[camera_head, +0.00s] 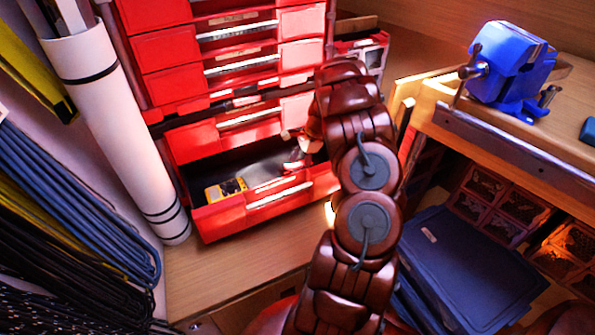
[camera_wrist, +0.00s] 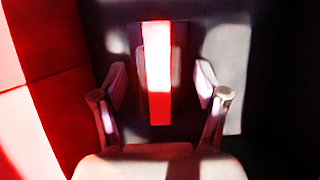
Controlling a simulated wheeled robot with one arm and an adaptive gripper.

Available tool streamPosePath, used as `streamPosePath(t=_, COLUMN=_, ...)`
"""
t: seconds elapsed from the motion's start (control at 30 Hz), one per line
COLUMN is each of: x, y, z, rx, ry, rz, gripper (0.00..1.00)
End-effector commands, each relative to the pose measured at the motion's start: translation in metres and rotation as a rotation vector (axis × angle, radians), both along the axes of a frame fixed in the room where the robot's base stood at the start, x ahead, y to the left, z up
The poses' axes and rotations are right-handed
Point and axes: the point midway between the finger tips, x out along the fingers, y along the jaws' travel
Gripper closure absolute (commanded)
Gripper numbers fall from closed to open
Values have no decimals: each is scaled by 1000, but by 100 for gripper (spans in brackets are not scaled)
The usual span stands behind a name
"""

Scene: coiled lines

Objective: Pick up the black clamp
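In the wrist view a dark, upright block-like thing, likely the black clamp (camera_wrist: 137,50), lies on the dark drawer floor. A bright red and white strip of light or colour runs down its middle. My gripper (camera_wrist: 161,78) is open, with one finger on each side of it and a gap to each. The fingers do not appear to touch it. In the head view my gripper (camera_head: 291,150) reaches into the right part of the open red drawer (camera_head: 225,217). I cannot make out the clamp there; the arm and drawer shadow may hide it.
A yellow device (camera_head: 226,190) lies at the drawer's front left. Closed red drawers (camera_head: 235,50) rise above and behind. A white tube (camera_head: 113,120) stands at left. A blue vise (camera_head: 510,65) sits on the bench at right, with dark blue cases (camera_head: 470,265) below.

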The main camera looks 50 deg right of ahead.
Motion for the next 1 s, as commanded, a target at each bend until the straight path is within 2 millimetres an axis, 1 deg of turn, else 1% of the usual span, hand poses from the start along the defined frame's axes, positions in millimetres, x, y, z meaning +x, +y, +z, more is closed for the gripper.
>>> streamPosePath(t=0.03, x=0, y=0, z=0, rx=0, ry=0, rz=0, gripper=35)
streamPosePath(t=0.07, x=0, y=0, z=0, rx=0, ry=0, rz=0, gripper=39)
streamPosePath(t=0.63, x=0, y=0, z=0, rx=0, ry=0, rz=0, gripper=98)
streamPosePath(t=0.67, x=0, y=0, z=0, rx=0, ry=0, rz=0, gripper=100)
streamPosePath(t=1.0, x=0, y=0, z=0, rx=0, ry=0, rz=0, gripper=100)
